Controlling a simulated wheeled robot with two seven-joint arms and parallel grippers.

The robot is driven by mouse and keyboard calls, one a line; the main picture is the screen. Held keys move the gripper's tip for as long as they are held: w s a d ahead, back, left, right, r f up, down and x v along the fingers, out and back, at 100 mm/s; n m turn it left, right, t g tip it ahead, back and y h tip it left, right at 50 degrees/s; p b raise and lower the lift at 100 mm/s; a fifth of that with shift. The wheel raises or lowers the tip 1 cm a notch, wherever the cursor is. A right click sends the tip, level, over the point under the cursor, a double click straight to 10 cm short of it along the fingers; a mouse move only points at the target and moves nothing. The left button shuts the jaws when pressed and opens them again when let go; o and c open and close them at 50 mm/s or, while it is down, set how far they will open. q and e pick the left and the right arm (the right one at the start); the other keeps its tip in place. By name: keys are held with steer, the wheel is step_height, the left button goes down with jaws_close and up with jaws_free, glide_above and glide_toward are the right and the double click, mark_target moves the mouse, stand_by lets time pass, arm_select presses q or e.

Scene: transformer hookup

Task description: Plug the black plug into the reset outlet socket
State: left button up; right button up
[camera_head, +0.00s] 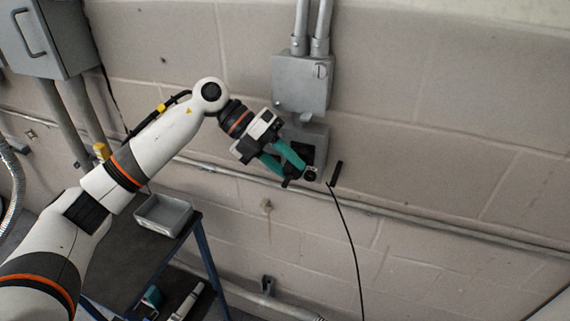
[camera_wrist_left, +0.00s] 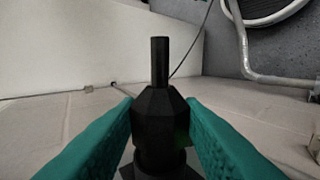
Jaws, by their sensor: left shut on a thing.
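My left gripper (camera_head: 296,175) reaches in from the left to the wall, just below and in front of a grey outlet box (camera_head: 318,136). In the left wrist view its teal fingers (camera_wrist_left: 160,130) are shut on the black plug (camera_wrist_left: 160,110), which has a faceted body and a narrow round stem pointing up in the picture. In the head view a small dark round part of the plug (camera_head: 311,174) shows at the fingertips. The outlet box has a dark face, partly hidden by the fingers; I cannot make out the reset socket. The plug's contact with it cannot be told.
A larger grey box (camera_head: 302,84) with two conduits sits above. A short black bar (camera_head: 335,173) and a thin hanging black cable (camera_head: 350,235) are right of the gripper. A conduit (camera_head: 430,222) runs along the wall. A grey tray (camera_head: 163,226) stands on a dark cart at lower left.

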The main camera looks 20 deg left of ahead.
arm_select(q)
steer(key=shift+w+r, duration=0.1)
steer(key=shift+w, duration=0.45)
steer(key=o, duration=1)
steer(key=shift+w, duration=0.15)
steer(key=shift+s, duration=0.2)
steer(key=shift+s+a, duration=0.1)
steer(key=shift+s, duration=2.3)
steer(key=shift+b+v, duration=1.5)
steer(key=shift+v, duration=4.45)
